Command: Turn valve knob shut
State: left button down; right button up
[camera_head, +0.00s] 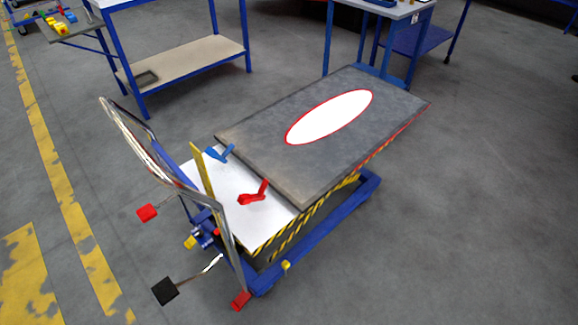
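A red valve knob (254,194) with a lever-like arm stands on the white panel (230,195) at the near left end of a lift cart. A smaller blue knob (220,153) of similar shape sits farther back on the same panel, near the edge of the grey tabletop. I cannot tell whether either knob is open or shut. Neither of my grippers shows in the head view.
The lift cart's grey tabletop (250,138) bears a white oval with a red outline. A metal push handle (128,128) rises at the cart's left, with a black pedal (165,291) below. Blue-framed workbenches (190,60) stand behind. Floor at right is clear.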

aim_at(200, 233)
jog(key=u, duration=1)
jog(key=i+j+z, duration=0.15)
jog(key=z, duration=0.3)
jog(key=i+j+z, duration=0.1)
jog(key=j+z, duration=0.3)
